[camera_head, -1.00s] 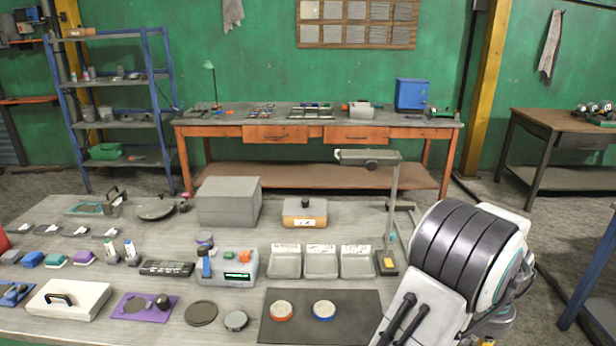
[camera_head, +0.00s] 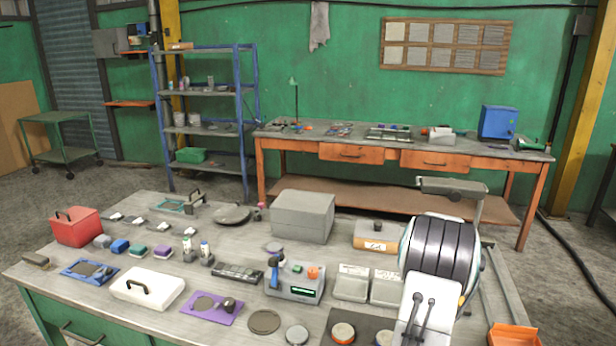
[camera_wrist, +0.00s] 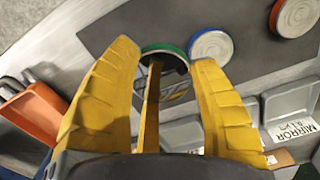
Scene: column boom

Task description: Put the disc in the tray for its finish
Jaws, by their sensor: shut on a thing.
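My gripper (camera_wrist: 166,62) has yellow fingers and is shut on a green-rimmed disc (camera_wrist: 172,47), held between the fingertips in the wrist view. In the head view my arm hides the gripper and this disc. A blue-rimmed disc (camera_wrist: 211,46) and an orange-rimmed disc (camera_wrist: 295,16) lie on the dark mat (camera_wrist: 130,28). They also show in the head view, blue (camera_head: 384,338) and orange (camera_head: 343,333). Grey labelled trays (camera_head: 351,296) stand behind the mat, the right end hidden by my arm. One label (camera_wrist: 294,132) reads MIRROR.
An orange bin (camera_head: 513,336) is at the lower right. A grey device with an orange knob (camera_head: 304,284) stands left of the trays. A stand with a grey head (camera_head: 452,187) rises behind my arm. A grey box (camera_head: 303,217) and a labelled block (camera_head: 376,238) are farther back.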

